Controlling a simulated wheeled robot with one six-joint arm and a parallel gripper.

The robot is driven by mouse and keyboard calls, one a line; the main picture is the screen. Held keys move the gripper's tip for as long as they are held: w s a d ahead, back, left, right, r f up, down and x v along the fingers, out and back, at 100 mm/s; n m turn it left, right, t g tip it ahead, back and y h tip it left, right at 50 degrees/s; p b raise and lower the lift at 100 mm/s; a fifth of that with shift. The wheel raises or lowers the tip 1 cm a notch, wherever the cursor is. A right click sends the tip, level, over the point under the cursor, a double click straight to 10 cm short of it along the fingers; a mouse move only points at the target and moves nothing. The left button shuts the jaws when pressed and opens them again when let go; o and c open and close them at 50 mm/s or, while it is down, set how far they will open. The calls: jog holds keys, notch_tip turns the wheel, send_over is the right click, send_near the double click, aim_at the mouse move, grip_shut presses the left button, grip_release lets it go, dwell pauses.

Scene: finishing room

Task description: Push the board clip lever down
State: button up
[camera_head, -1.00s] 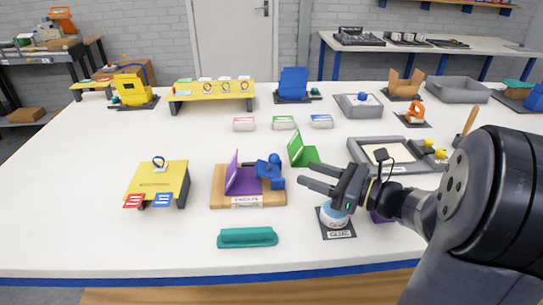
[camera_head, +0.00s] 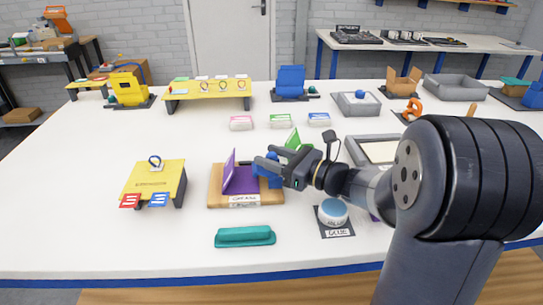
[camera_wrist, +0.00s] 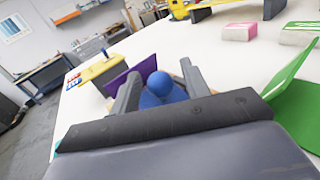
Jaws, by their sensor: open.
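The board (camera_head: 218,199) is a wooden base on the white table, with a purple upright plate (camera_head: 228,173) and a label on its front edge. The blue clip lever (camera_head: 263,181) with a round knob stands at the board's right side, partly hidden by my gripper in the head view. My gripper (camera_head: 262,164) is open at the lever from the right. In the wrist view the blue knob (camera_wrist: 173,84) shows between the two fingers, apart from or close to the right one; contact cannot be told. The purple plate (camera_wrist: 140,74) is beyond the left finger.
A green hinged plate (camera_head: 293,139) stands just behind my gripper. A glue pot (camera_head: 333,212) is at front right, a teal bar (camera_head: 245,237) at the front, and a yellow stand (camera_head: 155,178) at left. The table between board and yellow stand is clear.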

jog(key=shift+a, duration=0.15)
jog(key=c, duration=0.9)
jog(key=shift+a+r+n+g+h+p, duration=0.2)
jog(key=shift+r+n+g+h+p, duration=0.15)
jog(key=shift+p, duration=0.55)
jog(key=shift+a+n+g+h+p, duration=0.25)
jog(key=shift+h+p, duration=0.2)
jog(key=shift+p, duration=0.1)
jog(key=shift+a+f+n+g+h+p, duration=0.3)
jog(key=shift+a+f+n+h+p, duration=0.1)
jog(key=shift+h+p, duration=0.35)
jog(key=shift+a+f+n+h+p, duration=0.1)
jog(key=shift+f+n+h+p, duration=0.25)
jog(key=shift+h, duration=0.1)
jog(key=o, duration=0.9)
